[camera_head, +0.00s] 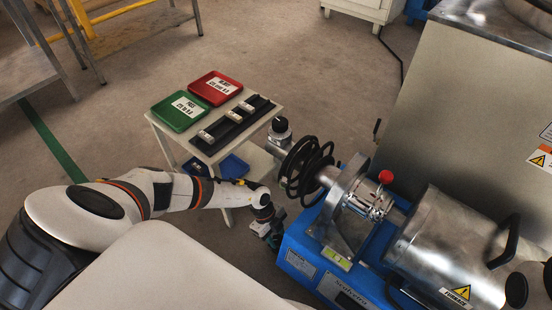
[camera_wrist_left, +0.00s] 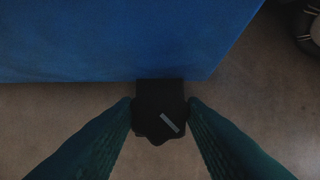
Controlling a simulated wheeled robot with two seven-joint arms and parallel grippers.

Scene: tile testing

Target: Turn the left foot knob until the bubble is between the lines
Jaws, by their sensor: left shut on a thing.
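The left foot knob (camera_wrist_left: 160,112) is a black knob with a pale line mark, below the corner of the blue machine base (camera_wrist_left: 120,40) in the left wrist view. My left gripper (camera_head: 271,233) is at the left end of the blue base (camera_head: 310,270) in the head view. Its two green fingers (camera_wrist_left: 160,104) are shut on the knob, one on each side. The head view hides the knob behind the gripper. A yellow-green bubble level (camera_head: 336,257) sits on the base; the bubble's place between the lines is too small to tell. My right gripper is not in view.
A small white table (camera_head: 178,142) holds a red tray (camera_head: 215,88), a green tray (camera_head: 180,111) and a black rack (camera_head: 236,124). A metal drum (camera_head: 445,250) and a black coil (camera_head: 305,170) belong to the machine. A large cabinet (camera_head: 460,110) stands behind it.

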